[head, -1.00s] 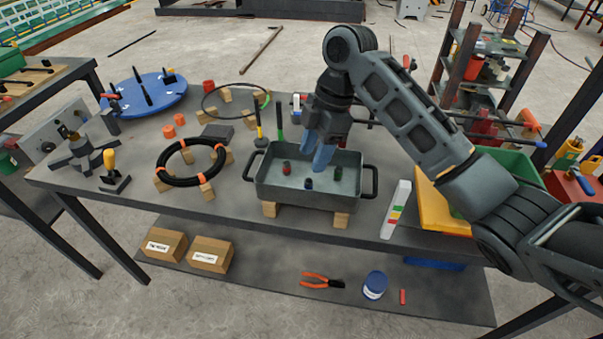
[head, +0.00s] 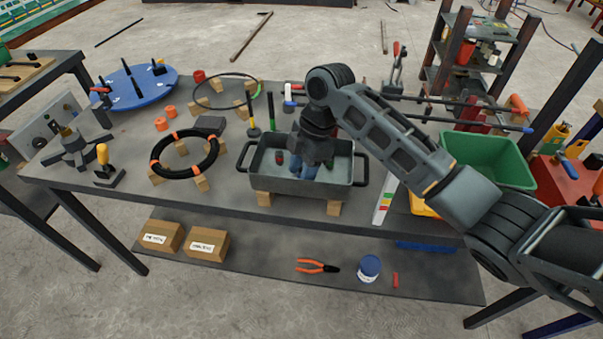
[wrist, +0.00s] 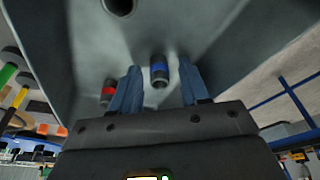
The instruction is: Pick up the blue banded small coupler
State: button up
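The blue banded small coupler (wrist: 159,72) is a dark short tube with a blue ring, inside the grey metal tray (head: 300,187). In the wrist view it sits between the two blue fingers of my gripper (wrist: 160,80), with a visible gap on each side. My gripper (head: 303,170) is open and reaches down into the tray. In the head view the gripper hides the blue banded coupler. A red banded coupler (wrist: 108,93) lies just outside the left finger in the wrist view; it also shows in the head view (head: 279,158).
A wider tube end (wrist: 119,5) shows at the top of the wrist view. The tray walls stand close around my gripper. The tray rests on wooden blocks (head: 334,208). A black coil (head: 184,160) lies to the left and a green bin (head: 488,160) stands to the right.

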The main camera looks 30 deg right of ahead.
grip_shut()
dwell(0.4)
